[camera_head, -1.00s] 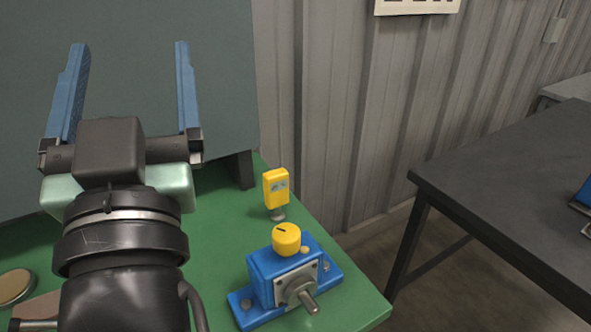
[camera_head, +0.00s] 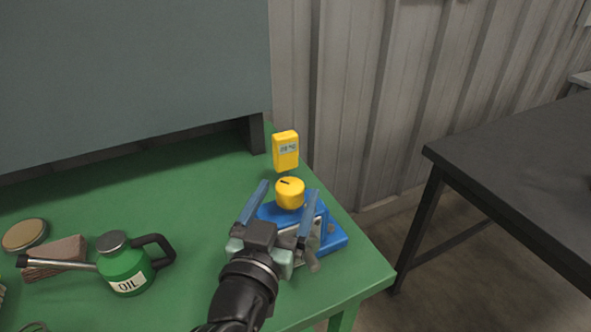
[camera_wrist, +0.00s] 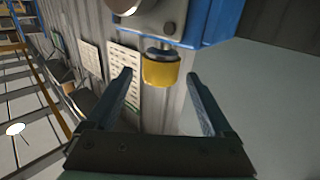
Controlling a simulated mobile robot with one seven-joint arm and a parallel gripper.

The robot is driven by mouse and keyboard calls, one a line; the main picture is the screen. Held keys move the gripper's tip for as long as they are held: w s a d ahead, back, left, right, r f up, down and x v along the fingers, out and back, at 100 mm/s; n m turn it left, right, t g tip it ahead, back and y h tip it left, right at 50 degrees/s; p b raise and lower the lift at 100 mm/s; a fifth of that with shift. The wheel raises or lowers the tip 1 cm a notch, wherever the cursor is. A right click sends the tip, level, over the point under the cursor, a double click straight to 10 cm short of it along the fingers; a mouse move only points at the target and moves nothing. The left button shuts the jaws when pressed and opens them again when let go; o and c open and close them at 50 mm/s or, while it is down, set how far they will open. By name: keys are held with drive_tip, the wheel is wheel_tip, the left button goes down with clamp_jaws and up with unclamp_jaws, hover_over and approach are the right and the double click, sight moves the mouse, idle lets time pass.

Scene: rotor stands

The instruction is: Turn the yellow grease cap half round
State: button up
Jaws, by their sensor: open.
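The yellow grease cap (camera_head: 290,192) sits on top of the blue bearing block (camera_head: 333,241) near the right edge of the green bench. A dark slot mark shows on its top. My gripper (camera_head: 286,190) is open, with its two blue fingers spread to either side of the block, pointing toward the cap. In the wrist view the cap (camera_wrist: 160,71) lies between and beyond the fingertips (camera_wrist: 159,74), with clear gaps on both sides. I see no contact. Part of the block is hidden behind my gripper in the head view.
A yellow meter (camera_head: 286,149) stands just behind the cap. A green oil can (camera_head: 124,268), a brown block (camera_head: 58,255) and a round tin (camera_head: 24,235) are at the left. The bench (camera_head: 190,190) between is clear. A dark table (camera_head: 520,170) stands apart at right.

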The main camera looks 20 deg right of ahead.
sight(301, 183)
drive_tip(key=x, duration=0.6)
drive_tip(key=shift+p, duration=0.3)
drive_tip(key=shift+c, duration=0.3)
clamp_jaws()
drive_tip(key=shift+f+b, duration=0.1)
drive_tip(key=shift+b, duration=0.2)
drive_tip(key=shift+f+b, duration=0.1)
drive_tip(key=shift+b, duration=0.3)
